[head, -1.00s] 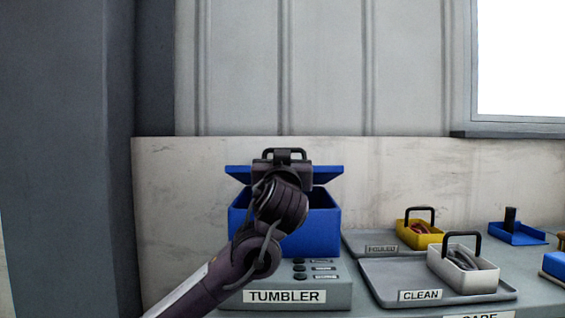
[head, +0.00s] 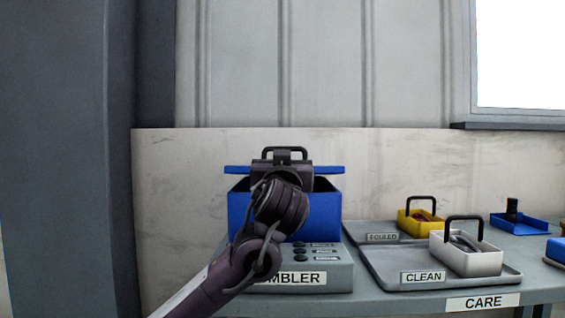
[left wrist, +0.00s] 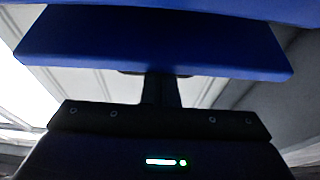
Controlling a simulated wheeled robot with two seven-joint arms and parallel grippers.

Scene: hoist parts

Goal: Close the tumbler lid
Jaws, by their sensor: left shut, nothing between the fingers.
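The tumbler is a blue box (head: 322,212) behind a grey panel (head: 340,277) with several dark knobs and a partly covered "TUMBLER" label. Its blue lid (head: 328,170) shows nearly edge-on above the box, with a gap below it, so it is not down on the rim. My left arm reaches in from below, and its wrist covers the middle of the lid and box. In the left wrist view the lid (left wrist: 150,45) spans the top of the picture. My left gripper (left wrist: 160,90) is shut and empty, its tip close to the lid; contact is unclear. My right gripper is not in view.
Right of the tumbler, a white basket (head: 465,258) stands on the "CLEAN" tray (head: 390,270). A yellow basket (head: 420,222) stands behind it by the "FOULED" label. A blue tray (head: 520,226) lies farther right. A wall (head: 390,170) rises close behind.

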